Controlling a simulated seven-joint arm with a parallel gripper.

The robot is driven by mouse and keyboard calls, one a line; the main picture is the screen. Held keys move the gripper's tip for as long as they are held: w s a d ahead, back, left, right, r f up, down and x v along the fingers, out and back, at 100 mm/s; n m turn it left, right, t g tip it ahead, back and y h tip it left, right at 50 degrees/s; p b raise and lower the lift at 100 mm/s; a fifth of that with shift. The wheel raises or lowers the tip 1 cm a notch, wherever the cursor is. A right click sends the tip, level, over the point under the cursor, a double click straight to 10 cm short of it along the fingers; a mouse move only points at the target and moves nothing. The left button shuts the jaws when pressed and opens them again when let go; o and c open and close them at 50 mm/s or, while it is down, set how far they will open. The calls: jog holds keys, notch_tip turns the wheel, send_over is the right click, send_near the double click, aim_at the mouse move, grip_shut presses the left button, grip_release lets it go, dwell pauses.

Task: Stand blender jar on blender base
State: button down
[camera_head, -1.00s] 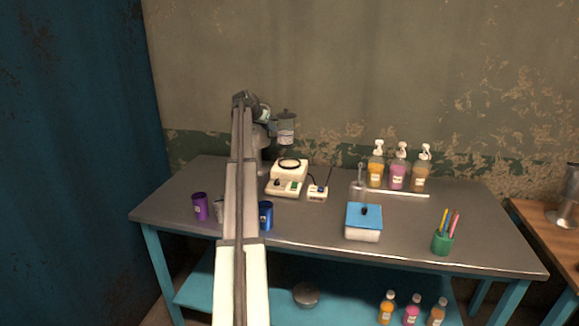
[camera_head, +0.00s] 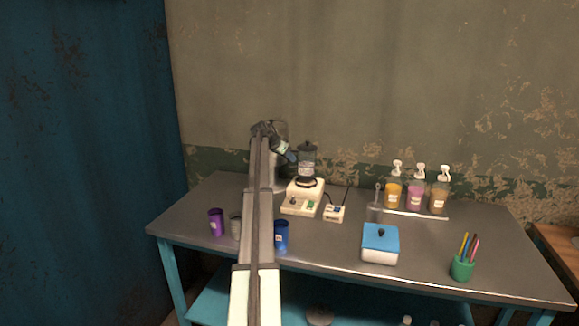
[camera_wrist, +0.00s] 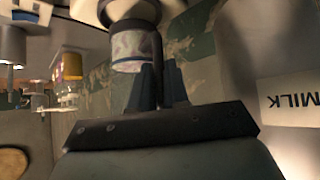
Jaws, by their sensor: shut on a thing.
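The blender jar (camera_head: 307,160) is a clear upright jar with a dark lid. It is at the back of the metal table, right over the dark ring of the white blender base (camera_head: 299,204). I cannot tell whether its bottom touches the ring. My gripper (camera_head: 291,156) comes from the left and is shut on the jar's side. In the wrist view, the fingers (camera_wrist: 160,88) reach the jar (camera_wrist: 131,45), which has a pale label band.
A white device (camera_head: 335,210) stands close right of the base. Pump bottles (camera_head: 416,190), a blue-lidded box (camera_head: 380,244) and a green pen cup (camera_head: 462,268) are further right. Purple (camera_head: 216,222) and blue (camera_head: 281,236) cups stand in front. A MILK label (camera_wrist: 291,101) shows in the wrist view.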

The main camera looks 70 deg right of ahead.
aim_at(289, 166)
jog(key=shift+f, duration=1.75)
jog(key=c, duration=1.1)
grip_release()
jog(key=shift+a, duration=0.1)
jog(key=v, duration=1.2)
